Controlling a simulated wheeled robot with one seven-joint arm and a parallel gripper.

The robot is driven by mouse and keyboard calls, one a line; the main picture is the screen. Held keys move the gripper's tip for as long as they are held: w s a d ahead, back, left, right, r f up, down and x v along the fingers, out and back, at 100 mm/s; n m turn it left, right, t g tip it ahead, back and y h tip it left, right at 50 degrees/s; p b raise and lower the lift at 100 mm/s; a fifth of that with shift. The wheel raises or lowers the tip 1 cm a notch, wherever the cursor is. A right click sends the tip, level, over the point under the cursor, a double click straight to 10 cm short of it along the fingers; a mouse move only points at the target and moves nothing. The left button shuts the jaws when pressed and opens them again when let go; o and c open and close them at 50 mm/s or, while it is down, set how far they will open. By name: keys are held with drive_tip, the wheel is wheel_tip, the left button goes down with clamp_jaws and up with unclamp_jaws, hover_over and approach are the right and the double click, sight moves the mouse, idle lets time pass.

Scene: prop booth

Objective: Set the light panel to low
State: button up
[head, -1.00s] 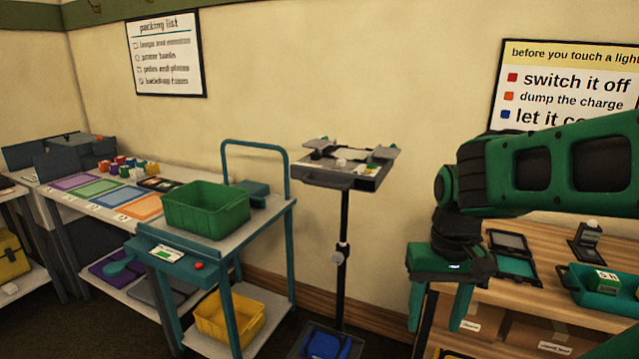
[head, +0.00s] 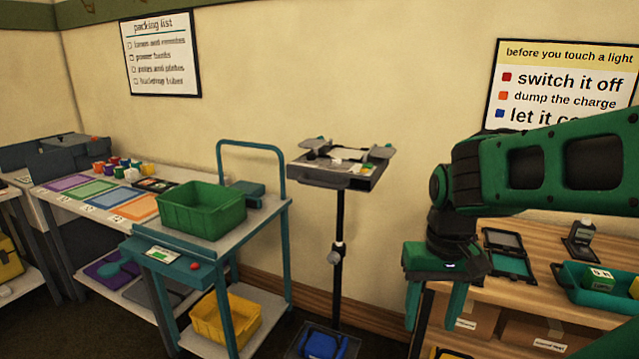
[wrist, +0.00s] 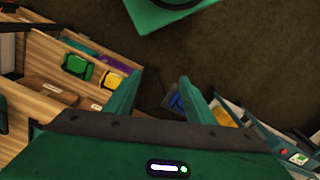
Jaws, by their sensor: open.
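A dark tray-topped stand (head: 340,222) stands against the wall in the middle of the head view. On its top tray (head: 338,178) lie a pale flat panel, grey flaps and small parts, too small to read. A dark hinged flat case (head: 507,254) with a green-rimmed lower part lies open on the wooden bench at right. I cannot tell for certain which of these is the light panel, and no setting is readable. My gripper (head: 435,305) is open and empty, pointing down in front of the bench. In the wrist view its fingers (wrist: 160,85) are apart over floor.
A teal cart (head: 265,210) carrying a green bin (head: 202,209) stands left of the stand. A yellow bin (head: 225,322) is on its lower shelf. A teal tray (head: 610,292) with boxes is on the wooden bench (head: 470,283).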

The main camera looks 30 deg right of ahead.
drive_tip(key=shift+s+d+r, duration=0.1)
drive_tip(key=shift+s+r, duration=0.1)
drive_tip(key=shift+s, duration=0.15)
drive_tip(key=c, duration=0.5)
drive_tip(key=shift+w+d+r+h, duration=0.1)
drive_tip(key=shift+d+h, duration=0.1)
drive_tip(key=shift+h, duration=0.1)
drive_tip(key=shift+c, duration=0.5)
drive_tip(key=w+d+r+n+h, duration=0.1)
drive_tip(key=w+d+n+h, duration=0.3)
drive_tip(key=w, duration=0.7)
drive_tip(key=n+t+h, duration=0.7)
approach(318, 185)
drive_tip(key=s+d+f, duration=0.4)
drive_tip(key=d+f, duration=0.2)
drive_tip(key=d, duration=0.2)
drive_tip(key=w+a+r+n+t, duration=0.3)
drive_tip(key=a+r, duration=0.1)
drive_tip(key=a, duration=0.4)
drive_tip(key=shift+h, duration=0.4)
drive_tip(key=x, duration=1)
drive_tip(key=shift+w+d+f, duration=0.1)
drive_tip(key=shift+d, duration=0.35)
